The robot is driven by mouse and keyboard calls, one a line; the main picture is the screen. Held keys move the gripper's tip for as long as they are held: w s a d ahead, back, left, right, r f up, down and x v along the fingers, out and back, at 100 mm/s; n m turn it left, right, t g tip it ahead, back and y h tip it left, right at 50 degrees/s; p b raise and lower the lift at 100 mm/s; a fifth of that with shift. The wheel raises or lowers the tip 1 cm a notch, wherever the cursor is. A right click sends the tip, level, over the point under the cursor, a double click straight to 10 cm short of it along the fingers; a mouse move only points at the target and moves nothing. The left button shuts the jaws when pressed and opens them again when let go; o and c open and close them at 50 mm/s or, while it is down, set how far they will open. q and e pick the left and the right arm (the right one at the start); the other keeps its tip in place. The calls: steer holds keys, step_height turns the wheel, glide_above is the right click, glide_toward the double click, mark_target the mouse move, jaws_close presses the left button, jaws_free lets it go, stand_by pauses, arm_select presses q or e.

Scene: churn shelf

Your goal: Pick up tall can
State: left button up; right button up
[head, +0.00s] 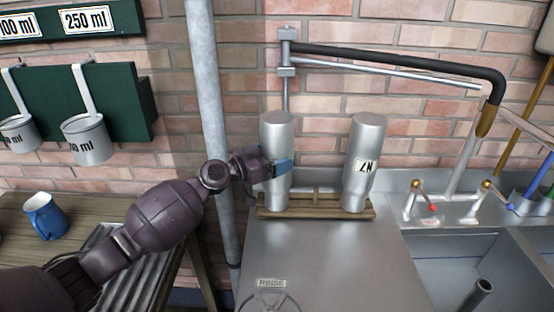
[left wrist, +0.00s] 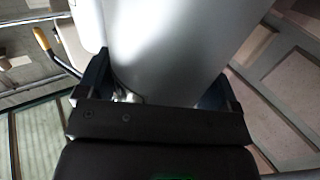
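Two tall silver cans stand upright side by side on a low wooden rack (head: 316,211) in the head view. In the left wrist view, the tall can (left wrist: 180,40) stands between the widely spread fingers of my left gripper (left wrist: 158,88). Contact on both sides is hard to tell. My right gripper is not in view.
A grey vertical pipe (head: 207,90) stands close behind my left arm. A black swing pipe (head: 400,58) runs above the cans. Sink taps (head: 452,190) are at the right. A blue mug (head: 45,215) sits on the left bench. The metal counter (head: 330,255) before the rack is clear.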

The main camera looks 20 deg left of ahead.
arm_select(q)
steer(key=shift+c, duration=1.3)
steer(key=shift+r, duration=0.15)
